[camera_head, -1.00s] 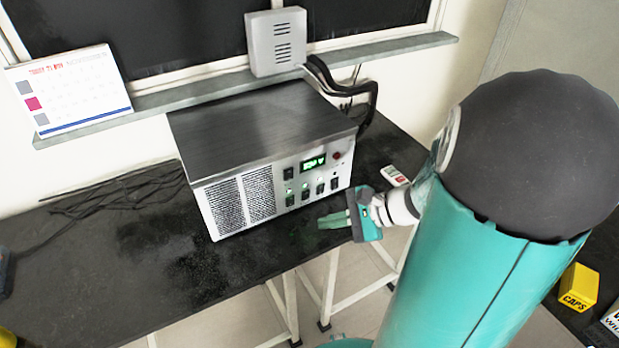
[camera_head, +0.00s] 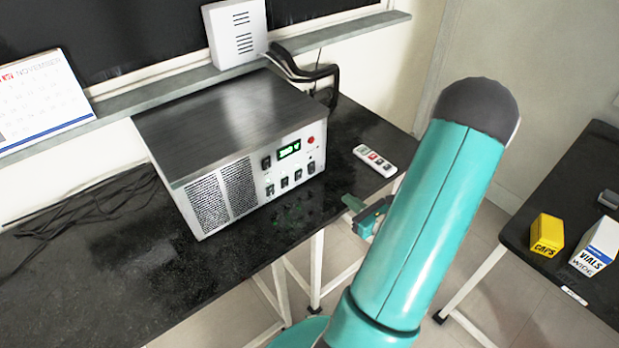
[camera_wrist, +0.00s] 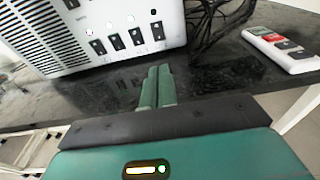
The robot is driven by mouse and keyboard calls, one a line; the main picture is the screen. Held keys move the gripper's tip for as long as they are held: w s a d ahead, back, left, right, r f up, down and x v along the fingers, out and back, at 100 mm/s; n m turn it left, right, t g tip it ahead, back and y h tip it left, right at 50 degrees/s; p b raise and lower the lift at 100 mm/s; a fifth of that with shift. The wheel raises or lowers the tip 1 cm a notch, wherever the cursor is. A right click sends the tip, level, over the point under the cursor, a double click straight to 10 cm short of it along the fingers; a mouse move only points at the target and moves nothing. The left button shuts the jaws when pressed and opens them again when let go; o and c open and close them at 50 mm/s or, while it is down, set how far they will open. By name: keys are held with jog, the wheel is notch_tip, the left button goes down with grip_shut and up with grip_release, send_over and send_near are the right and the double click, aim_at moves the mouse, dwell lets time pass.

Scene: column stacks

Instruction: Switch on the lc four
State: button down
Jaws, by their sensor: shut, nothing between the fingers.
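A metal box (camera_head: 218,121) with a dark top stands on the black table, its front panel facing right and forward. The panel has a green-lit display (camera_head: 289,150), a red button (camera_head: 311,140) and a row of several black rocker switches (camera_head: 284,182). In the wrist view the rightmost switch (camera_wrist: 157,31) stands above and ahead of my fingers. Small lamps sit above the switches; the leftmost (camera_wrist: 89,32) looks bright. Panel lettering is too small to read. My gripper (camera_wrist: 159,72) is shut and empty, in front of the panel and apart from it. It is partly hidden by my arm in the head view (camera_head: 352,203).
A white remote (camera_head: 375,160) lies on the table right of the box. Black cables (camera_head: 310,70) run behind it, and loose cables (camera_head: 95,205) lie at left. A calendar (camera_head: 40,100) stands on the sill. A second table at right holds yellow and white boxes (camera_head: 547,235).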

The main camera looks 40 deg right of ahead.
aim_at(313, 173)
jog(key=w, duration=0.4)
jog(key=w+d+f, duration=0.1)
jog(key=w, duration=0.8)
jog(key=shift+w+d+f, duration=0.3)
jog(key=shift+w, duration=0.1)
jog(key=shift+w+f, duration=0.1)
jog(key=shift+w, duration=0.1)
